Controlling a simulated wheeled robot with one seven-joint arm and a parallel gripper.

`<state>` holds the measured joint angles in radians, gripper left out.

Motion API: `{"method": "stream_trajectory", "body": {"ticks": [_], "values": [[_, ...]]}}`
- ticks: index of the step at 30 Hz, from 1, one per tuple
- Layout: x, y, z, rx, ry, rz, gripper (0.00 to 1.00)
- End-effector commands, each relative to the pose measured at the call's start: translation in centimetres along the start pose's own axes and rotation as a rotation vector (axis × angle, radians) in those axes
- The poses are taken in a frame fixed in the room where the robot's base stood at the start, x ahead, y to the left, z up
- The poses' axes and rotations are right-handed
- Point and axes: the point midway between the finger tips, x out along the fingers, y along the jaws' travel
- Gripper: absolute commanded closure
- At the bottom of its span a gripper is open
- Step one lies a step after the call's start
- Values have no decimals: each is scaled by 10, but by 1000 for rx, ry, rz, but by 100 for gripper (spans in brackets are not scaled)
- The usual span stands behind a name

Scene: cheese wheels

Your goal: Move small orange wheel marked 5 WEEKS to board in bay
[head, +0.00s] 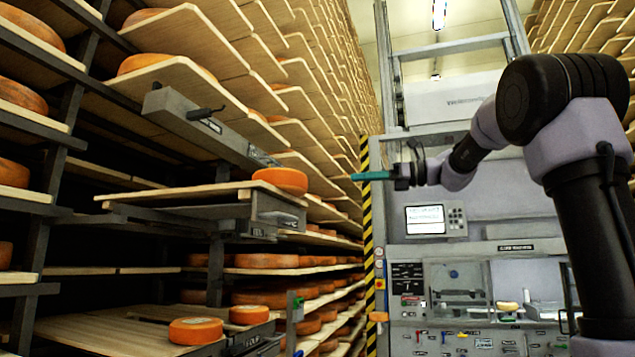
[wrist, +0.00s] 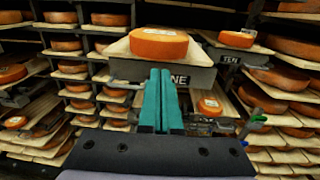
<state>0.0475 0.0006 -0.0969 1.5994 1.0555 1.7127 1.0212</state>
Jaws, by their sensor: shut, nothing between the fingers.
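My gripper (head: 355,177) has teal fingers and is shut and empty, held in the air to the right of the shelving. In the wrist view its fingers (wrist: 161,74) are pressed together, pointing at an orange wheel (wrist: 159,44) on a board above a plate ending in "NE", partly hidden by the fingers. In the head view an orange wheel (head: 281,180) sits at the end of a projecting board (head: 165,193), left of and apart from my fingertips. Other small orange wheels lie lower, at the front (head: 196,331) and behind it (head: 249,314). I cannot read "5 WEEKS" on any wheel.
Tall racks of boards with many orange wheels fill the left. A grey beam (head: 205,128) juts out above the projecting board. A grey machine with a screen (head: 425,220) and a yellow-black striped post (head: 368,250) stands behind my arm. A "TEN" bay (wrist: 230,60) is right in the wrist view.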

Motion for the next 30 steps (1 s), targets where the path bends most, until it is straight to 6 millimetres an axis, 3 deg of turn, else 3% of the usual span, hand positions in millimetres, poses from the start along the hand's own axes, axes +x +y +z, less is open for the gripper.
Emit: {"method": "stream_trajectory", "body": {"ticks": [9, 15, 21, 30], "values": [[68, 1, -1, -2, 3, 3, 100], [103, 1, -1, -2, 3, 2, 100], [119, 0, -1, -4, 3, -1, 100], [122, 0, -1, -3, 3, -1, 100]]}}
